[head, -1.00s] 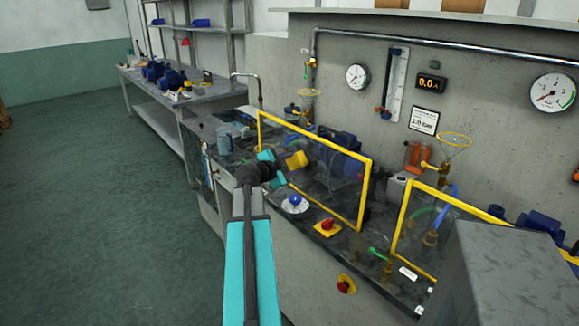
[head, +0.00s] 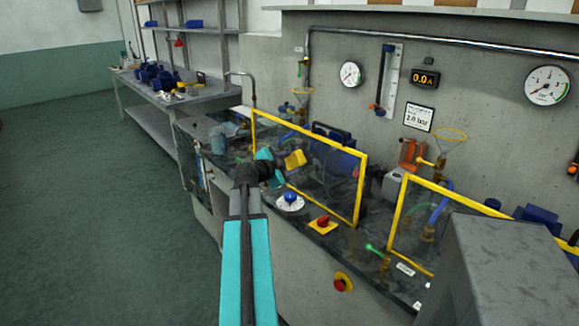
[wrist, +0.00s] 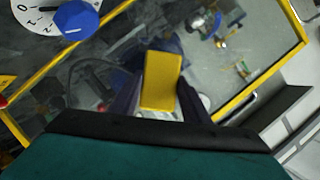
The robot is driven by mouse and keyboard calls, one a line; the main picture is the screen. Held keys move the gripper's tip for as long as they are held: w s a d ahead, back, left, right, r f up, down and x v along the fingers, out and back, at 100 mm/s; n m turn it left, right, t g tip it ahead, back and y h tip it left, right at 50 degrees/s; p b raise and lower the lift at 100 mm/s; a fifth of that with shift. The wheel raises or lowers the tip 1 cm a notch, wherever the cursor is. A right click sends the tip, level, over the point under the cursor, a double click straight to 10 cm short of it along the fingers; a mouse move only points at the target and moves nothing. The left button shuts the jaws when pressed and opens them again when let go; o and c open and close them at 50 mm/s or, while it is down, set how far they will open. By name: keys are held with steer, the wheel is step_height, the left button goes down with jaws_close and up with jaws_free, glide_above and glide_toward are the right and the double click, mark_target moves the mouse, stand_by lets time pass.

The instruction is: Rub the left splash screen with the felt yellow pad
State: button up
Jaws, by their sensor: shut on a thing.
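The left splash screen (head: 330,165) is a clear upright panel in a yellow frame on the bench, left of a second yellow-framed screen. My gripper (head: 277,166) is in front of its left half, shut on the yellow pad (head: 295,159). In the wrist view the yellow pad (wrist: 161,80) sits between the two dark fingers of my gripper (wrist: 160,100), with the clear panel and its frame (wrist: 265,72) behind it. I cannot tell whether the pad touches the panel.
A blue knob on a white dial (head: 291,199) and a red button on a yellow plate (head: 323,223) sit on the bench front below the screen. The right splash screen (head: 397,213) stands to the right. A side table (head: 185,95) is at the back left.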

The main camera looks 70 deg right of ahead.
steer(key=shift+s, duration=0.15)
stand_by(0.3)
steer(key=shift+w+d+f+b, duration=0.1)
steer(key=shift+w+d+b, duration=0.15)
steer(key=shift+w+b, duration=0.25)
steer(key=shift+w+d+f+b, duration=0.1)
steer(key=shift+w+d+b, duration=0.15)
steer(key=shift+w+b, duration=0.25)
steer(key=shift+w+d+r+b, duration=0.15)
steer(key=shift+w+d+b, duration=0.3)
steer(key=shift+w+b, duration=0.4)
steer(key=shift+s, duration=0.1)
steer(key=w+d+b, duration=0.2)
steer(key=w+b, duration=0.1)
steer(key=shift+d, duration=0.1)
